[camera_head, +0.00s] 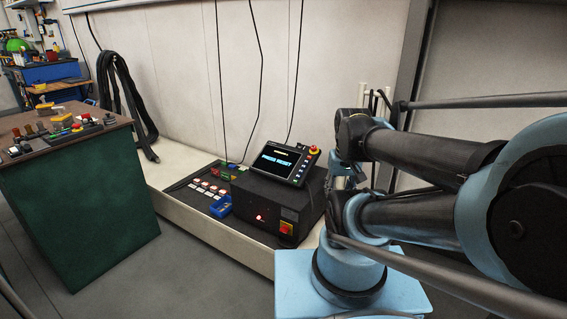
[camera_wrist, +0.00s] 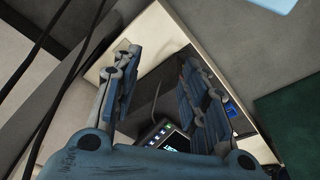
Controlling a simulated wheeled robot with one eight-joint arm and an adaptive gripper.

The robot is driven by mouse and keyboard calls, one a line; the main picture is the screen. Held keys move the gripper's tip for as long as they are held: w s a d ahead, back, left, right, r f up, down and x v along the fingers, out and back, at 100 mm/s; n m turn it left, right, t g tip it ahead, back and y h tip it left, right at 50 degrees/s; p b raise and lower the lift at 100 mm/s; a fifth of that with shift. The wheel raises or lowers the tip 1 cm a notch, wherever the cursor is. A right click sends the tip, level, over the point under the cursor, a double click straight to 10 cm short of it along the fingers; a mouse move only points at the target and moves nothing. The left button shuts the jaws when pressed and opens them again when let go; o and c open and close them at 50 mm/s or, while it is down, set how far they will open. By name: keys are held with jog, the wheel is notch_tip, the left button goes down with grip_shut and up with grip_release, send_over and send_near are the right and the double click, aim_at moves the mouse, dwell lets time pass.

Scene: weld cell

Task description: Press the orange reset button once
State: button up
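In the head view a black sloped button panel (camera_head: 200,188) lies on the pale plinth, with several lit white-red buttons and small coloured ones at its back. I cannot tell which is the orange reset button at this size. A tilted screen (camera_head: 283,163) beside it shows blue text that seems to read "PRESS RESET", with a red knob (camera_head: 313,150) at its top right corner. In the wrist view my gripper (camera_wrist: 160,60) is open and empty, its two fingers wide apart. The screen shows in the wrist view (camera_wrist: 172,138) near the gripper's base; the fingers partly hide the panel.
A green cabinet (camera_head: 80,205) stands left. Light-blue and black arm parts fill the right. Cables hang above the panel.

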grip_shut()
dwell(1.0)
